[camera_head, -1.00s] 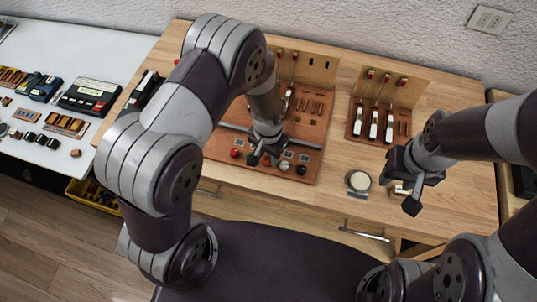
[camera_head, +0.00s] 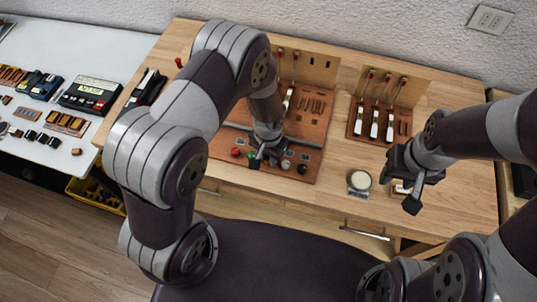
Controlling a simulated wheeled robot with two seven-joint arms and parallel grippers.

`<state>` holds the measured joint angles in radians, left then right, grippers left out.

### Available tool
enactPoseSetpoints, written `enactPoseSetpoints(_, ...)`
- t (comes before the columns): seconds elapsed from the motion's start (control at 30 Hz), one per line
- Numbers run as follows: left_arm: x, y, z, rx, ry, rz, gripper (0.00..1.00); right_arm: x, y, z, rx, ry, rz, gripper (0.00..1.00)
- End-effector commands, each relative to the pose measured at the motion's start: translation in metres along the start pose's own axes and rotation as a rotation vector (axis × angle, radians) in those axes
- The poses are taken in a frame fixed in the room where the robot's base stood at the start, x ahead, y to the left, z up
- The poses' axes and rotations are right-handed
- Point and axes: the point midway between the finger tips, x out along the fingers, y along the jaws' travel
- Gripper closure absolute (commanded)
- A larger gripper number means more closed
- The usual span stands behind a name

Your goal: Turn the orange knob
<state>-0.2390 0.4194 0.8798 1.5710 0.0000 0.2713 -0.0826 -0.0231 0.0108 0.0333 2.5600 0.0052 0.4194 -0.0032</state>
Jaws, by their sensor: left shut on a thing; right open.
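A row of small knobs runs along the front of the brown board (camera_head: 312,120) on the wooden bench. I see a red knob (camera_head: 236,152), a green knob (camera_head: 251,155), a grey knob (camera_head: 286,165) and a black knob (camera_head: 302,169). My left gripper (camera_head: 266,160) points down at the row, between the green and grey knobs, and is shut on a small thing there. Its fingers hide that thing, and no orange shows clearly in the row. My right gripper (camera_head: 411,195) is open and empty above the bench's front right.
A round pale disc (camera_head: 359,180) stands on the bench left of my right gripper. A smaller board (camera_head: 400,127) with upright white-and-black pieces stands behind it. A white table (camera_head: 50,125) with many small parts lies at the left. Bare wood lies between the boards.

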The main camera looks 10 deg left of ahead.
Motion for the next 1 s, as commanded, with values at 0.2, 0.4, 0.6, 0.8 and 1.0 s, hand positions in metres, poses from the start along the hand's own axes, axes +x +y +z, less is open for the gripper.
enactPoseSetpoints(0.2, -0.0007, -0.0001, -0.0004, -0.126, 0.0, 0.0, 1.0, -0.0006, 0.0, -0.0001, 0.0, 0.0, 0.0, 0.57)
enactPoseSetpoints(0.4, -0.0005, 0.0, 0.0, -0.293, -0.001, 0.0, 1.0, -0.0011, 0.0, -0.0002, 0.0, 0.0, 0.0, 0.57)
enactPoseSetpoints(0.6, -0.0007, -0.0001, -0.0005, -0.452, 0.001, 0.0, 1.0, -0.0014, 0.0, -0.0002, 0.0, 0.0, 0.0, 0.57)
enactPoseSetpoints(0.8, -0.0009, -0.0001, -0.0009, -0.579, 0.002, 0.0, 1.0, -0.0016, 0.0, -0.0002, 0.0, 0.0, 0.0, 0.57)
enactPoseSetpoints(1.0, -0.0009, -0.0002, -0.0009, -0.661, 0.002, 0.0, 1.0, -0.0017, 0.0, -0.0002, 0.0, 0.0, 0.0, 0.57)
